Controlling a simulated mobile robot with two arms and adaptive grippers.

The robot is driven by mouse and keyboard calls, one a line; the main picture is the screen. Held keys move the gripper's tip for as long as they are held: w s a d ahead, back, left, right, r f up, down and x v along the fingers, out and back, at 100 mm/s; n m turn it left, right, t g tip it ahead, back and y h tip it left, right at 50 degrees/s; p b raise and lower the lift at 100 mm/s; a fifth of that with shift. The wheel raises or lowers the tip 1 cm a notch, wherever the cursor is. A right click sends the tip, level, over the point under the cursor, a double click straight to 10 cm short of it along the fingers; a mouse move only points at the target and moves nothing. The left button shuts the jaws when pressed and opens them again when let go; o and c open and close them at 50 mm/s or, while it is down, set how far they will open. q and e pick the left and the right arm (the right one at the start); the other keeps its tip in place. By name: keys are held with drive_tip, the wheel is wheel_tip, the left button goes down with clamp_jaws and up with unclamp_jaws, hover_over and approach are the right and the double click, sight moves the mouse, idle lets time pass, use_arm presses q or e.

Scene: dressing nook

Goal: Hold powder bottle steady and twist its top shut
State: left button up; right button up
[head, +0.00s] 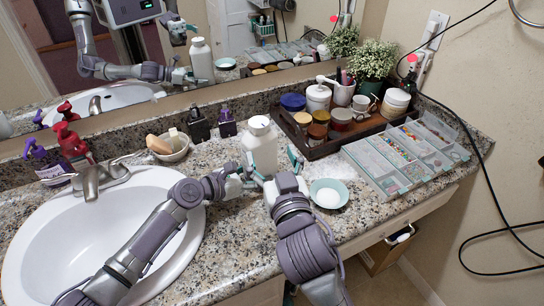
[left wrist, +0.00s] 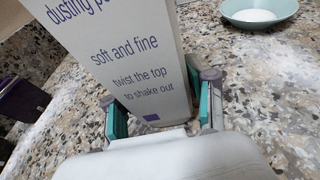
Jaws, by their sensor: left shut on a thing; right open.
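The white powder bottle (head: 262,150) stands upright on the granite counter, with its white top (head: 259,125) on it. I cannot tell whether the top is twisted shut. In the left wrist view the bottle (left wrist: 130,55) shows purple lettering, including "twist the top to shake out". My left gripper (head: 254,177) is shut on the lower part of the bottle; its teal-padded fingers (left wrist: 160,112) are on either side of it. My right gripper (head: 291,160) is open close to the bottle's right side, apart from the top; its fingers are partly hidden.
A teal dish (head: 328,193) of white powder is right of the bottle. A dark tray (head: 318,151) of jars is behind, with a compartmented case (head: 388,178) at right. The sink (head: 45,245) is at left. Small purple-topped bottles (head: 227,124) stand behind. White powder dusts the counter.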

use_arm(q)
drive_tip(key=o, duration=0.9)
drive_tip(key=shift+o, duration=0.2)
drive_tip(key=shift+a, duration=0.1)
